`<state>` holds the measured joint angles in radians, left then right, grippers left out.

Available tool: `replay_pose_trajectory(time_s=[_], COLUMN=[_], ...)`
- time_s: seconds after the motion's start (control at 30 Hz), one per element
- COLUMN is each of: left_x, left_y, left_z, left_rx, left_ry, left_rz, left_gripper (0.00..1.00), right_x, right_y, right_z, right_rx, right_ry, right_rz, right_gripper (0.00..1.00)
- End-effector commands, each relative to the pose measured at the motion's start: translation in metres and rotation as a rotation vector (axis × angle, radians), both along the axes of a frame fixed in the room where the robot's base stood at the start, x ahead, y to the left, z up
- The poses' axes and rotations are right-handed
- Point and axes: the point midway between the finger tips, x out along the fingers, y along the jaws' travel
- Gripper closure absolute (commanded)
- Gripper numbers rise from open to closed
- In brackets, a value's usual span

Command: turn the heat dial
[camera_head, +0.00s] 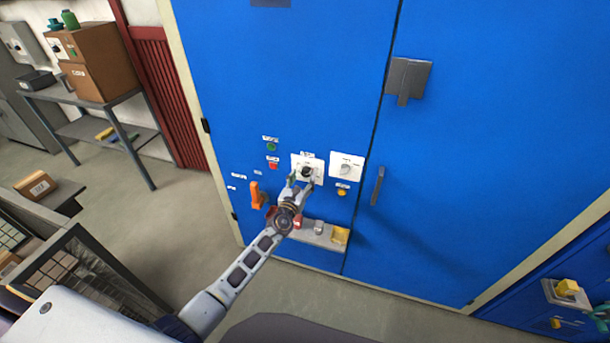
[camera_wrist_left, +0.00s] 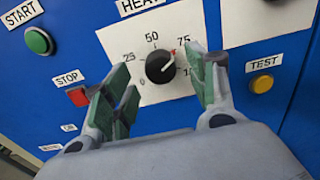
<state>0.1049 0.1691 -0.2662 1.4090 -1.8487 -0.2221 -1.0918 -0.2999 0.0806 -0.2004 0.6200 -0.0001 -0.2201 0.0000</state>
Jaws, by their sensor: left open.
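The heat dial is a black round knob (camera_wrist_left: 160,67) on a white plate with a printed scale, under a HEAT label, in the left wrist view. Its red pointer mark is turned to the upper right, close to the 75. In the head view the dial (camera_head: 306,171) sits on the blue cabinet front (camera_head: 290,70). My left gripper (camera_wrist_left: 163,88) is open, its green-padded fingers on either side of the dial, with a visible gap to the knob. In the head view the left gripper (camera_head: 301,184) is just below the dial. My right gripper is not identifiable.
A green START button (camera_wrist_left: 39,41), a red STOP button (camera_wrist_left: 77,96) and a yellow TEST button (camera_wrist_left: 262,84) surround the dial. A second white dial plate (camera_head: 346,166) is to its right. An orange handle (camera_head: 257,195) and a small shelf (camera_head: 318,235) are lower.

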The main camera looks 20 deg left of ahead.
Motion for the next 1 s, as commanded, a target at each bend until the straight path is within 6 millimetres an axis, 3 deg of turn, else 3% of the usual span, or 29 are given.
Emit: replay_pose_trajectory(time_s=[0.4, 0.87, 1.0], left_x=[0.027, 0.032, 0.032], left_y=[-0.001, -0.001, -0.001], left_z=[0.000, 0.000, 0.000], left_rx=[0.001, 0.000, 0.000], left_ry=[0.000, 0.000, 0.000], left_rz=[0.000, 0.000, 0.000], left_gripper=[0.43, 0.43, 0.60], right_x=[0.000, 0.000, 0.000], right_y=[-0.001, 0.000, 0.002], right_z=[-0.003, -0.004, -0.004], right_rx=[-0.002, 0.000, 0.002], right_ry=[0.000, 0.000, 0.000], right_rz=[0.001, 0.000, -0.001], right_gripper=[0.60, 0.60, 0.60])
